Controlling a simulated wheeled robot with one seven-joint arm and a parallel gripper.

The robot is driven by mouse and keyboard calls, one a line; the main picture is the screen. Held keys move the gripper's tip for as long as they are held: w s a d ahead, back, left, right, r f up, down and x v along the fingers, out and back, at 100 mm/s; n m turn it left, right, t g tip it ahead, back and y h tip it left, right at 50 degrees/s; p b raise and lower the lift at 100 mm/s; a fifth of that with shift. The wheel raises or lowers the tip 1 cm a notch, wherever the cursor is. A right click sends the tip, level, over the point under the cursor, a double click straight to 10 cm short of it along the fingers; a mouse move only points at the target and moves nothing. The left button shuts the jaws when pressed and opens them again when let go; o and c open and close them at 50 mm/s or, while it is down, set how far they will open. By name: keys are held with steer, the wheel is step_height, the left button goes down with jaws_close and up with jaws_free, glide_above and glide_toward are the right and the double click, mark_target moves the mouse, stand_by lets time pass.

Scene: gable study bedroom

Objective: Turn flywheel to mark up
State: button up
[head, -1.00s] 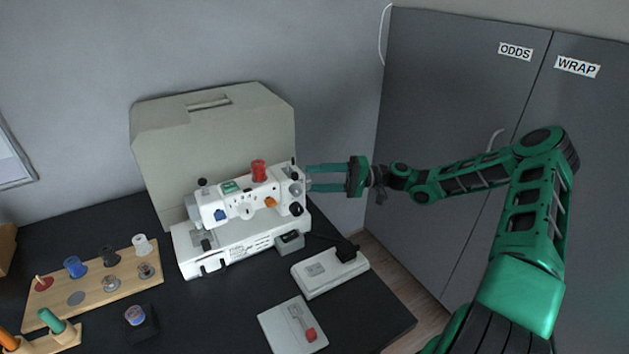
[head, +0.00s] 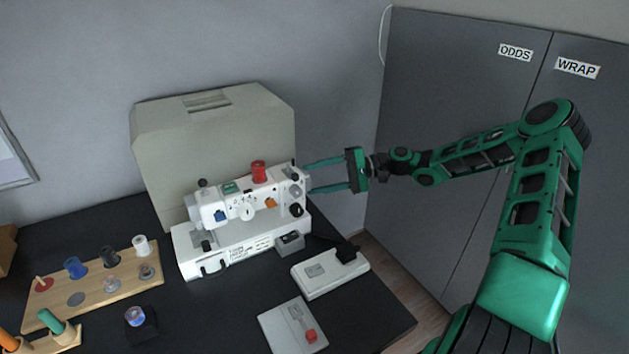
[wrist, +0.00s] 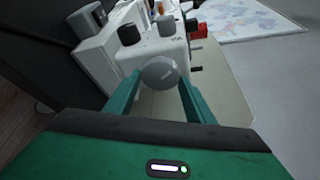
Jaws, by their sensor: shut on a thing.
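A white sewing machine (head: 236,217) stands on the dark table in the head view. Its flywheel (wrist: 160,73) is a round grey disc on the machine's right end, seen face-on in the wrist view with a small, pale, unreadable marking. My gripper (head: 308,178) is at that end, its two green fingers pointing left at the machine. In the wrist view my gripper (wrist: 158,82) has one finger on each side of the flywheel and is shut on it. The flywheel is small and partly covered by the fingers in the head view.
A beige cover (head: 213,140) stands behind the machine. A wooden spool rack (head: 95,284) is at left. Grey cabinet doors (head: 465,110) stand right.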

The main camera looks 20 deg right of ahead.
steer(key=m+g+h, duration=0.1)
steer(key=m, duration=0.1)
steer(key=m+g, duration=0.1)
steer(key=m, duration=0.2)
steer(key=shift+w+h, duration=0.15)
steer(key=shift+h, duration=0.25)
steer(key=shift+r, duration=0.1)
stand_by(0.4)
steer(key=o, duration=1)
steer(key=shift+o, duration=0.2)
steer(key=shift+d+r, duration=0.1)
steer(key=v, duration=1)
steer(key=shift+w+d, duration=0.2)
steer(key=shift+d, duration=0.1)
